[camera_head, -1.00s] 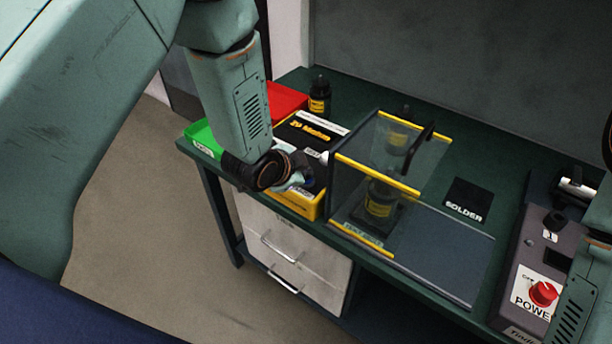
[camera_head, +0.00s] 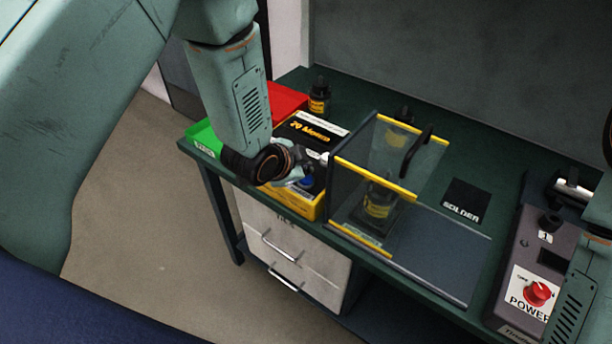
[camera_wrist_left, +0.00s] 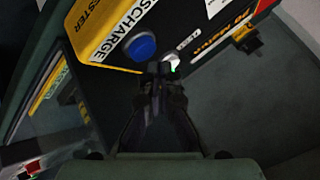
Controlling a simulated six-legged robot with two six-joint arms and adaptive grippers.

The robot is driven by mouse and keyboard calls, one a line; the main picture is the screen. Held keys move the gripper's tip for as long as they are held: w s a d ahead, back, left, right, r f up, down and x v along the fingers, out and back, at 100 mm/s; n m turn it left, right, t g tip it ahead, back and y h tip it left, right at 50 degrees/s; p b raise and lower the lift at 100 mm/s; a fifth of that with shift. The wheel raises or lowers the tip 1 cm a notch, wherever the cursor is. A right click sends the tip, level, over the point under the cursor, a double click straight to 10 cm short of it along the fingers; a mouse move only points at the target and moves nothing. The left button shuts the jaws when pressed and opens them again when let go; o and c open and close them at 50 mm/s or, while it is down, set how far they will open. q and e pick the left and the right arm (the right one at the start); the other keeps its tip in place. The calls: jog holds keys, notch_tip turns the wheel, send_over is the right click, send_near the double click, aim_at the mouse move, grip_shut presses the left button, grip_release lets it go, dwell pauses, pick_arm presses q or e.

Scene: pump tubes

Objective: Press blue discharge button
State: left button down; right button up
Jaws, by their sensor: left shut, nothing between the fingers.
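The blue discharge button (camera_head: 307,182) is on the front of the yellow and black tester box (camera_head: 314,208), partly behind my left gripper. In the left wrist view the round blue button (camera_wrist_left: 141,47) stands beside the white "DISCHARGE" label (camera_wrist_left: 124,28). My left gripper (camera_wrist_left: 161,68) is shut and empty, with its fingertips just right of and below the button in that view. They look apart from it; their height above the panel is unclear. In the head view this gripper (camera_head: 312,164) is over the box, small and partly hidden by its wrist. My right gripper is out of view.
A clear case with yellow edges (camera_head: 376,178) stands close to the box's right side. A green bin (camera_head: 205,140) and a red bin (camera_head: 287,98) are at the left. A black bottle (camera_head: 319,96) stands behind. A power unit (camera_head: 528,280) is at the right.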

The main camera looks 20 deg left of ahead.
aim_at(304, 180)
pick_arm(q)
jog(key=shift+r+p, duration=2.1)
jog(key=shift+r, duration=0.45)
jog(key=shift+f, duration=0.1)
jog(key=shift+n, duration=0.5)
jog(key=s+a+f+n+g+b, duration=0.2)
jog(key=s+f+n+g+b, duration=0.1)
jog(key=s+f, duration=0.6)
jog(key=s+a+f+n+g+y+b, duration=0.1)
jog(key=s+a+f+n+g+b, duration=0.1)
jog(key=s+f+b, duration=0.4)
jog(key=s+a+f+n+g+y+b, duration=0.1)
jog(key=s+f+n+g+b, duration=0.3)
jog(key=s+f, duration=1)
jog(key=s+a+n+b, duration=0.1)
jog(key=s+n, duration=0.1)
jog(key=s, duration=0.6)
jog(key=shift+s+a, duration=0.15)
